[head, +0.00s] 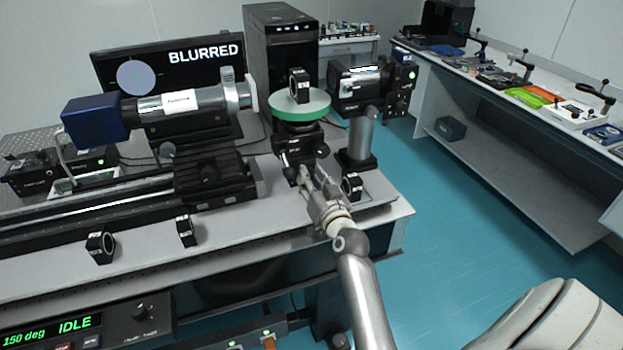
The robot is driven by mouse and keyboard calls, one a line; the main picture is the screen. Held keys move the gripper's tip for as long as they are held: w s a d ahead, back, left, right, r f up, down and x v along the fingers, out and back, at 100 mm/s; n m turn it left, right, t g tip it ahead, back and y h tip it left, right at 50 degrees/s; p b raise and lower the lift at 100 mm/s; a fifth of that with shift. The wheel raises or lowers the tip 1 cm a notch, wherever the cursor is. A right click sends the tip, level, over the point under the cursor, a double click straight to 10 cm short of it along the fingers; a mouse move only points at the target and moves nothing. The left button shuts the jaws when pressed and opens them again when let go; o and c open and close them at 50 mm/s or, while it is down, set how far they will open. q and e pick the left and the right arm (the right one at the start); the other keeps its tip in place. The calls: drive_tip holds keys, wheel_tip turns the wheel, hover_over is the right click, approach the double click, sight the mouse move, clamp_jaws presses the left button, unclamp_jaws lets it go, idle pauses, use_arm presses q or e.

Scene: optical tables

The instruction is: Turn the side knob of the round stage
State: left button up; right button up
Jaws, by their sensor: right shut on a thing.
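The round stage (299,106) has a green-rimmed round top on a black mount, near the right end of the optical table. A small black block-like holder (299,86) stands upright on its top. My right gripper (304,178) reaches in from the front and is shut at the lower front of the black mount (298,142). The side knob is hidden or too small to tell apart from the gripper's fingertips, so the exact grip cannot be made out. My left gripper is not in view.
A blue-ended camera tube (190,104) lies left of the stage, and a black lamp unit (360,90) on a post stands right of it. Small black holders (353,186) (100,247) (185,231) stand along the table's front. A monitor (170,75) reads "BLURRED".

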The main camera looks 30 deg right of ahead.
drive_tip(key=shift+m+p, duration=0.4)
drive_tip(key=shift+m, duration=0.2)
drive_tip(key=o, duration=1)
drive_tip(key=shift+o, duration=0.2)
drive_tip(key=shift+s, duration=0.1)
drive_tip(key=shift+s+a+f, duration=0.1)
drive_tip(key=shift+s, duration=0.2)
drive_tip(key=v, duration=1.1)
drive_tip(key=shift+s, duration=0.1)
